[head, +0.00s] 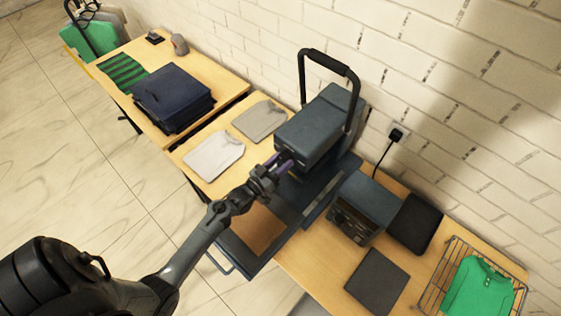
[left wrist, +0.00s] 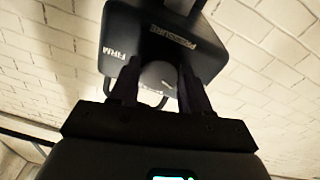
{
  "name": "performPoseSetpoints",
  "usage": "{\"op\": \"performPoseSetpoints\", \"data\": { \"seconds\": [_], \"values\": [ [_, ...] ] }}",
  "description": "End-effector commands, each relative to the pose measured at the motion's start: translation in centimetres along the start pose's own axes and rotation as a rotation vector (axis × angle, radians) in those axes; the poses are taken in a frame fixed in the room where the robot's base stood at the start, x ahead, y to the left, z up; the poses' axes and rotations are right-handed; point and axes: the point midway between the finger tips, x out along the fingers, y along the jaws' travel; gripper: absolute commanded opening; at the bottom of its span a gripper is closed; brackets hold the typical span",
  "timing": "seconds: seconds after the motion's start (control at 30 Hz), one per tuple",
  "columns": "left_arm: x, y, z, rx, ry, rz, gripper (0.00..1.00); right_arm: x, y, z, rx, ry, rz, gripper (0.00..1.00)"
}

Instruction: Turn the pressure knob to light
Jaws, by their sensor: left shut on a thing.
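The heat press (head: 318,128) is a dark grey machine with a black U-shaped handle (head: 328,66), standing on the wooden table against the wall. My left gripper (head: 283,160) reaches its front face. In the left wrist view the front panel (left wrist: 150,35) carries the words "FIRM" and "PRESSURE". A round grey pressure knob (left wrist: 158,75) sits between the two fingers of my left gripper (left wrist: 160,88), which are shut on it. The fingers hide the knob's sides, and I cannot read its setting. My right gripper is not in view.
A dark control box (head: 362,207), a black pad (head: 415,222) and a grey pad (head: 377,281) lie to the right. A wire basket (head: 447,290) holds a green shirt (head: 478,288). Folded shirts (head: 213,156) and a navy stack (head: 172,98) lie left of the press.

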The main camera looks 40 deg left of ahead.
Motion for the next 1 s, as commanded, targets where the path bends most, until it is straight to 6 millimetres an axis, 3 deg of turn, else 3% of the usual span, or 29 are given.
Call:
{"op": "performPoseSetpoints", "data": {
  "seconds": [0.6,0.63,0.7,0.8,1.0],
  "values": [
    [0.01,0.04,0.05,-0.049,0.002,-0.003,0.17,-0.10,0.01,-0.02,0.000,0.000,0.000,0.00],
    [0.01,0.04,0.05,-0.049,0.002,-0.003,0.48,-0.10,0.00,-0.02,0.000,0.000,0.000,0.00],
    [0.01,0.03,0.04,-0.048,0.002,-0.003,0.59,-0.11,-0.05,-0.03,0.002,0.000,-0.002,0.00],
    [0.01,0.03,0.03,-0.048,0.002,-0.004,0.72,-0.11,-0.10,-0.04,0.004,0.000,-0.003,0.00],
    [0.01,0.01,0.02,-0.047,0.002,-0.004,0.72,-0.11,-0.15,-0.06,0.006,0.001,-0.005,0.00]
  ]
}}
